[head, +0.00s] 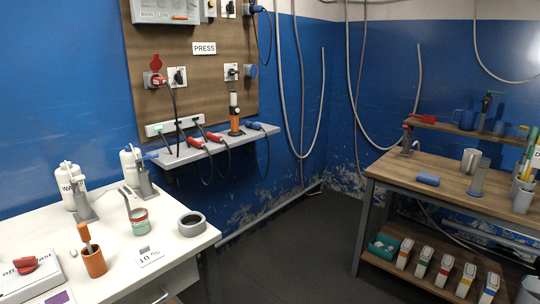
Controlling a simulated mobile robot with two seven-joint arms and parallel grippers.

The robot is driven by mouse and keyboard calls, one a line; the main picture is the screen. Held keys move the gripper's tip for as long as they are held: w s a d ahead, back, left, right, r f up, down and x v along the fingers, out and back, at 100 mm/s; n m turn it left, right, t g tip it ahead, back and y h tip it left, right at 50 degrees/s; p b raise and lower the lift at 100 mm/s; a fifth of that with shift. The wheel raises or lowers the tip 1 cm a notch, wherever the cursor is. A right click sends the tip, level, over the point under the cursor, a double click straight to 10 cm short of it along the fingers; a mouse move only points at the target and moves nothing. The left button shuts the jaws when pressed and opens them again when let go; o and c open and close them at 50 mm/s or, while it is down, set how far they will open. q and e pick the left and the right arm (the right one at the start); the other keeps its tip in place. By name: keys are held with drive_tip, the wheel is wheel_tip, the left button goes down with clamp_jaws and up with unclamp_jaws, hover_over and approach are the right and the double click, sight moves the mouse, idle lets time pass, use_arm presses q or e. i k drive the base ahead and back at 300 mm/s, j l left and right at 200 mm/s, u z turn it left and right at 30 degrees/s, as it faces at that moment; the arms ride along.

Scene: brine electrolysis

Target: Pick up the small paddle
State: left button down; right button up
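On the white table at the left, an orange cup (94,263) holds a tool with an orange handle (84,233) that leans up and left out of it. It may be the small paddle; its lower end is hidden inside the cup. A green-and-white pot (139,222) stands behind it to the right, with a thin grey handle (127,202) rising at its left; I cannot tell what its lower end looks like. Neither of my grippers shows in the head view.
White bottles (72,183) with grey stands are at the table's back. A grey tape roll (191,223), a "10" card (149,257) and a white box with a red knob (32,275) lie nearby. A wall shelf (220,143) and wooden bench (455,185) flank open floor.

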sight(83, 231)
drive_tip(key=u, duration=1.35)
